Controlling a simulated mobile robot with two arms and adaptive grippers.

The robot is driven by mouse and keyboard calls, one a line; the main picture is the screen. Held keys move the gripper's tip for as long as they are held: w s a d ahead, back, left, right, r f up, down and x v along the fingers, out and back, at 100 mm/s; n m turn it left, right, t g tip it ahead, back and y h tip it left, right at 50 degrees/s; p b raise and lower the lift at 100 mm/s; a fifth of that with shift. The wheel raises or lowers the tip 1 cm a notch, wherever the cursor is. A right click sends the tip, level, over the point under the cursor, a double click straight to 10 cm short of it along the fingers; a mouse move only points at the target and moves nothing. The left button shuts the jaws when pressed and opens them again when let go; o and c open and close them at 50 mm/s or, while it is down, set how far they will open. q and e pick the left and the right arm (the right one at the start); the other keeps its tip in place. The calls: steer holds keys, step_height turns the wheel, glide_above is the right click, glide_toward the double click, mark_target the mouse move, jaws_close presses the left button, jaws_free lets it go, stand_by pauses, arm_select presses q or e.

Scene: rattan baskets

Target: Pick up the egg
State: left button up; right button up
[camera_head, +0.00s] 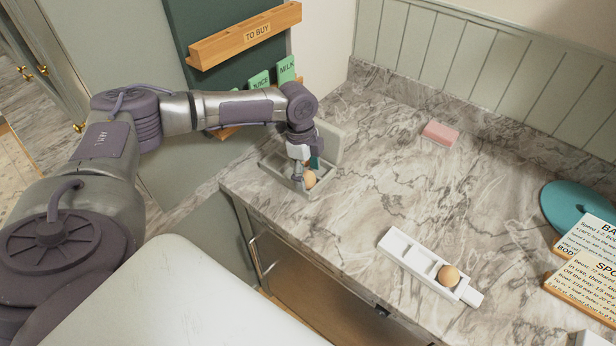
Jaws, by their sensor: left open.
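A brown egg (310,180) sits in a grey-green open carton (284,187) near the left end of the marble counter. My left gripper (305,174) points down over the carton, with its fingers open at the egg. The fingers partly hide the egg, and I cannot tell whether they touch it. My right gripper is not in view.
A pink block (440,134) lies at the back of the counter. A teal disc (577,208) and recipe cards (590,262) are at the right. The middle of the counter is clear. A green board with a wooden "TO BUY" rack (245,36) stands behind my left arm.

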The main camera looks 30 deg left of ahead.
arm_select(q)
steer(key=shift+s, duration=0.1)
steer(key=c, duration=0.9)
steer(key=shift+r, duration=0.1)
